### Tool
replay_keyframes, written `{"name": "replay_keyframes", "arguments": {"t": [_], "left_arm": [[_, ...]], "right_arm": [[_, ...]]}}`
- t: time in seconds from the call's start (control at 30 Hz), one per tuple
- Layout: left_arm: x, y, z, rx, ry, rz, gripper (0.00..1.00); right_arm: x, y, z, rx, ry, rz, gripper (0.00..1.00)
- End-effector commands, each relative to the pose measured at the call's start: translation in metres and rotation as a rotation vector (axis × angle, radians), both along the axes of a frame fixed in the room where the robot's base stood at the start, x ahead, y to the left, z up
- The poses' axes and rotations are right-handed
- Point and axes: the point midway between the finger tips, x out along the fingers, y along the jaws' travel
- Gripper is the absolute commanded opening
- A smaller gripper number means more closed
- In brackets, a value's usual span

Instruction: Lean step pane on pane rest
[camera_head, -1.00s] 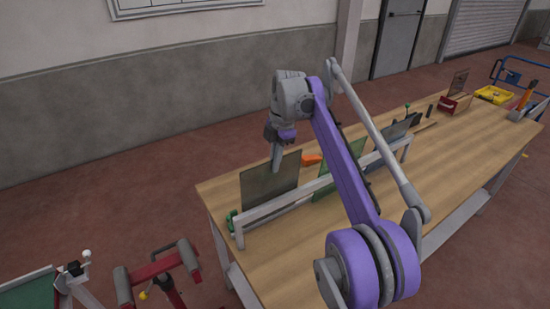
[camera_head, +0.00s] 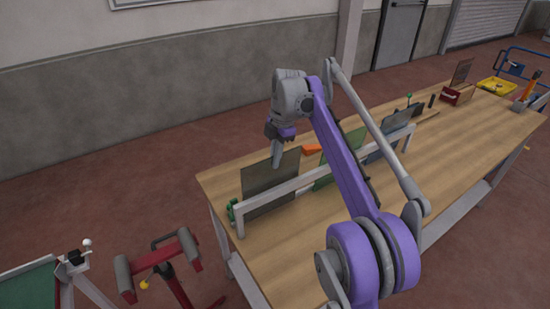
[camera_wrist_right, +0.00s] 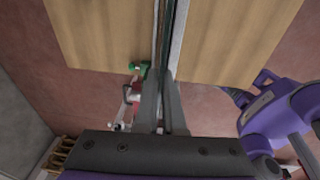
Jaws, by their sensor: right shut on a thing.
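The grey-brown step pane (camera_head: 270,186) stands near-upright at the left end of the pane rest, a pale rail frame (camera_head: 240,229) on the wooden table. My right gripper (camera_head: 277,163) is shut on the pane's top edge from above. In the right wrist view the pane shows edge-on as a thin dark strip (camera_wrist_right: 160,35) between the fingers (camera_wrist_right: 167,85), beside the pale rail (camera_wrist_right: 180,35). I cannot tell whether the pane's lower edge touches the table or how firmly it rests on the rail. My left gripper is not in view.
A green pane (camera_head: 324,175) and a dark bluish pane (camera_head: 374,151) stand farther along the rest, partly behind my arm. An orange object (camera_head: 312,149) lies behind it. A yellow tray (camera_head: 496,86) is at the far end. A red roller stand (camera_head: 157,258) stands by the near left end.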

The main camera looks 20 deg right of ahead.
Motion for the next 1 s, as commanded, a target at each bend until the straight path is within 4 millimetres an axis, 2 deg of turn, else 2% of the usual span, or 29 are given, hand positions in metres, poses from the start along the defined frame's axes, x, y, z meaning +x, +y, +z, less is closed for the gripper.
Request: {"name": "replay_keyframes", "arguments": {"t": [0.87,0.9,1.0], "left_arm": [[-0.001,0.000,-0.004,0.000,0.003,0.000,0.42],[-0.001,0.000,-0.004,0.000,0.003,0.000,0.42],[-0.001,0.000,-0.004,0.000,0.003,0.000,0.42]], "right_arm": [[0.001,0.000,-0.011,0.000,0.000,0.000,0.00],[0.001,0.000,-0.010,0.000,0.000,0.000,0.12],[0.001,0.000,-0.010,0.000,0.000,0.000,0.29]]}}
